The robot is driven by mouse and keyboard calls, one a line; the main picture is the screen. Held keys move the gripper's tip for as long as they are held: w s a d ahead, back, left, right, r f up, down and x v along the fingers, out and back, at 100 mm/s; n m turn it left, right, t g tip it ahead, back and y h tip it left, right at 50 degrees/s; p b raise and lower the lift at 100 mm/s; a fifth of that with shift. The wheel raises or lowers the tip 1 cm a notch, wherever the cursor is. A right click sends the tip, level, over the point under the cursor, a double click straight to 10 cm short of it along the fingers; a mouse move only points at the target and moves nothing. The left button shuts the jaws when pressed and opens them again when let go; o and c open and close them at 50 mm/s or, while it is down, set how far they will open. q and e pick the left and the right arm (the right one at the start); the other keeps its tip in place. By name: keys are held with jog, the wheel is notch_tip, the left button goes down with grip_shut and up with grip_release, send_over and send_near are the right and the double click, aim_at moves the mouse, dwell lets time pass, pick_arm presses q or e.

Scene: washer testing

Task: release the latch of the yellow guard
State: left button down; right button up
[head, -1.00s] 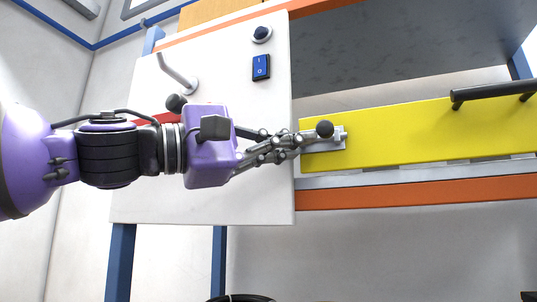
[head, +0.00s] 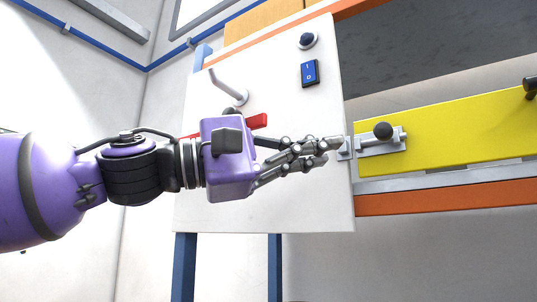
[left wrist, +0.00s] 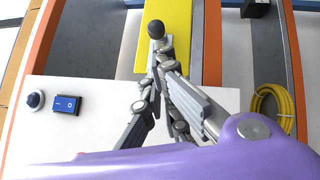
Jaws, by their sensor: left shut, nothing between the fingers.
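The yellow guard (head: 445,134) is a long panel at the right in the head view. Its latch is a grey bolt plate (head: 390,146) with a black ball knob (head: 382,131) at the guard's left end. A small grey keeper (head: 345,153) sits on the white panel's right edge, facing the bolt plate. I cannot tell whether the bolt spans the gap. My left gripper (head: 335,147) is shut and empty, its fingertips by the keeper, left of the knob. In the left wrist view the knob (left wrist: 156,28) stands just beyond the fingertips (left wrist: 161,50). My right gripper is not in view.
The white panel (head: 310,205) carries a blue rocker switch (head: 310,73), a dark round button (head: 307,40), a grey lever (head: 228,87) and a red part (head: 257,121). An orange rail (head: 450,195) runs below the guard. A yellow coiled hose (left wrist: 275,105) lies at the right in the left wrist view.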

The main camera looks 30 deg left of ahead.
pick_arm(q)
jog(key=v, duration=0.7)
dwell(0.3)
jog(key=shift+w, duration=0.1)
dwell(0.5)
